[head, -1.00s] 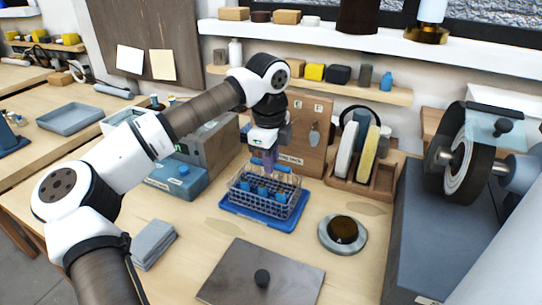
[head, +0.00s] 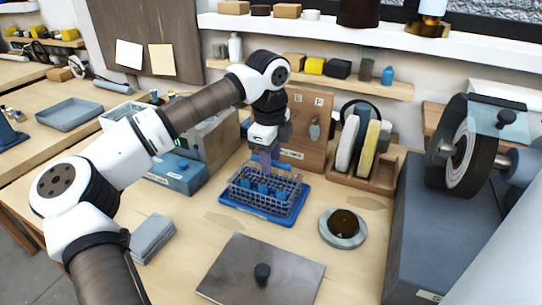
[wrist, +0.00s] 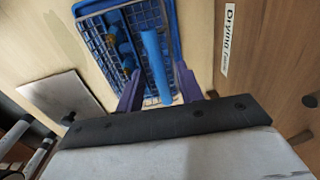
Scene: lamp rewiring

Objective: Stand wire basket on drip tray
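The wire basket (head: 240,184), a grey mesh with blue pieces inside, stands upright on the blue drip tray (head: 284,219). It appears to sit within the tray's rim. In the wrist view the basket (wrist: 98,48) and tray (wrist: 172,22) lie beneath a blue bar-shaped handle (wrist: 152,55). My gripper (head: 268,165) is low at the back of the basket. In the wrist view its two purple fingers (wrist: 159,80) stand apart on either side of the handle, with gaps showing. The fingertips' contact with the handle is not visible in the head view.
A wooden board (head: 311,130) stands close behind the basket, and a blue-grey box (head: 178,172) is to its left. A round dish (head: 343,241), a flat plate with a knob (head: 235,272) and a wooden rack (head: 376,182) are nearby. A large grinding wheel (head: 468,145) stands at right.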

